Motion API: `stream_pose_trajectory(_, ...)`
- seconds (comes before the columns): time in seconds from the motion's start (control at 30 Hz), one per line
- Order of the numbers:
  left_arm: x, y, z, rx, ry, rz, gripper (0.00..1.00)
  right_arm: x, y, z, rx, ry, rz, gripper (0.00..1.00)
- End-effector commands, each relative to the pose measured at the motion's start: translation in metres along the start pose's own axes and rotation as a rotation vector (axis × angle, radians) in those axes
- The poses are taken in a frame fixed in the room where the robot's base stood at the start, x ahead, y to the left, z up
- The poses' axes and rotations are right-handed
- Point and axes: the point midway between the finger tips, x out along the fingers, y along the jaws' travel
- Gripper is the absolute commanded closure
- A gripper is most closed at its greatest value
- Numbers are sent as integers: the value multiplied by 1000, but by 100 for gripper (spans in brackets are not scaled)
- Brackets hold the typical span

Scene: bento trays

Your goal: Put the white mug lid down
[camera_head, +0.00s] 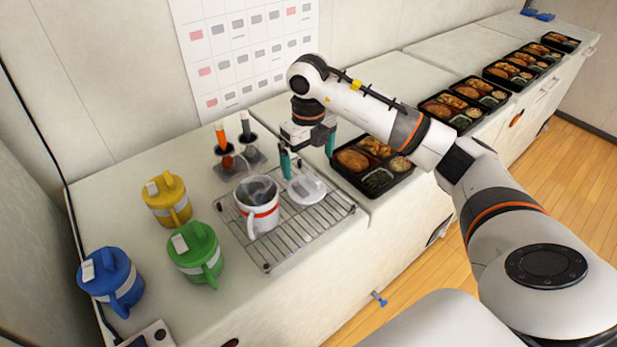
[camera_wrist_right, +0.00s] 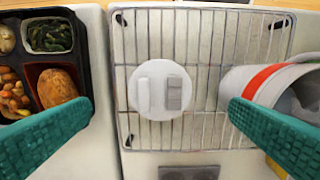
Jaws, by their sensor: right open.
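The white mug lid (camera_head: 306,189) lies on the wire rack (camera_head: 277,251), to the right of the white mug. It also shows in the right wrist view (camera_wrist_right: 160,92), round with a raised bar and a grey tab. The white mug (camera_head: 262,217) with a red band is uncovered and stands on the rack; part of it shows in the wrist view (camera_wrist_right: 238,83). My right gripper (camera_head: 307,163) is open above the lid, with its teal fingers apart and nothing between them. My left gripper is out of view.
Yellow (camera_head: 168,202), green (camera_head: 196,255) and blue (camera_head: 110,281) lidded mugs stand at the left. A bento tray (camera_head: 346,181) sits right of the rack, with more trays further along the counter. A holder (camera_head: 238,164) with orange- and grey-topped items stands behind the rack.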

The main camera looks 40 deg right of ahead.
Motion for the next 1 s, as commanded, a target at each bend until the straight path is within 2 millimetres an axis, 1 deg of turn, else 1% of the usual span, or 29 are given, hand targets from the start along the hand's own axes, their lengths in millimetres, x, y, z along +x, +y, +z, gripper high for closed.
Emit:
stream_pose_trajectory(0.03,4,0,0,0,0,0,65,-9,0,-1,0,5,0,0)
stream_pose_trajectory(0.13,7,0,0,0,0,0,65,-25,0,-1,0,4,0,0)
stream_pose_trajectory(0.3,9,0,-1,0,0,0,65,-39,0,0,0,0,0,0)
stream_pose_trajectory(0.43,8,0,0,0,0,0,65,-42,0,0,0,-1,0,0)
stream_pose_trajectory(1.0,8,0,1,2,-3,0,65,-42,0,0,0,-1,0,0)
